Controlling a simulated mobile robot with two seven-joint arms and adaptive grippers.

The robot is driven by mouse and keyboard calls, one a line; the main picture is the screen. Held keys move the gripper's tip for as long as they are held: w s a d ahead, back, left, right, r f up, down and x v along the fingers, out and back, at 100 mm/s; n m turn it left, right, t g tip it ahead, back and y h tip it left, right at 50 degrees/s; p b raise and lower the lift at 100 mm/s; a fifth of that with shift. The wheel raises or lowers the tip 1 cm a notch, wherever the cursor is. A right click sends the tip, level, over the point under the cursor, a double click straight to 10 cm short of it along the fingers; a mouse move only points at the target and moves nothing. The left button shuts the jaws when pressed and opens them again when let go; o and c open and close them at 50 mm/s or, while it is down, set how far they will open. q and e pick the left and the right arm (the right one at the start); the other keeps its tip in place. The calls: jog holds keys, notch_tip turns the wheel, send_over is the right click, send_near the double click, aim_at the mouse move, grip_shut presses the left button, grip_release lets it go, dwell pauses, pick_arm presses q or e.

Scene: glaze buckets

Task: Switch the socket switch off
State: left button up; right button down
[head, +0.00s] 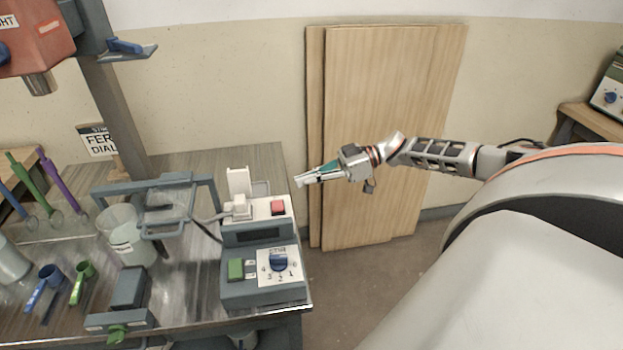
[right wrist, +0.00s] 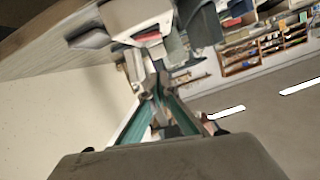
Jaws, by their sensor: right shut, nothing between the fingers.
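The control box (head: 262,291) stands at the right front edge of the workbench. Its upper white panel carries a red rocker switch (head: 278,208) and, left of it, a white plug (head: 240,207) with a cable in the socket. I cannot tell which way the rocker is tipped. My right gripper (head: 299,182) is shut and empty, above and to the right of the red switch, apart from it. Its fingers also show in the right wrist view (right wrist: 159,88), close together, with a pale box-like thing beyond that I cannot identify surely. My left gripper is out of view.
A blue dial (head: 279,262) and a green button (head: 236,269) sit on the box's lower front. A raised white flap (head: 239,181) stands behind the plug. A clear bucket (head: 125,235) is left. Wooden boards (head: 390,130) lean against the wall behind my arm.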

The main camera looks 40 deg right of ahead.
send_over(286, 210)
jog(key=shift+w+d+f, duration=0.3)
jog(key=shift+d+f, duration=0.05)
jog(key=shift+f, duration=0.2)
jog(key=f, duration=0.3)
jog(key=shift+s+a+f, duration=0.15)
jog(key=shift+a+f, duration=0.1)
jog(key=shift+a, duration=0.05)
jog(key=shift+f, duration=0.35)
jog(key=shift+s, duration=0.1)
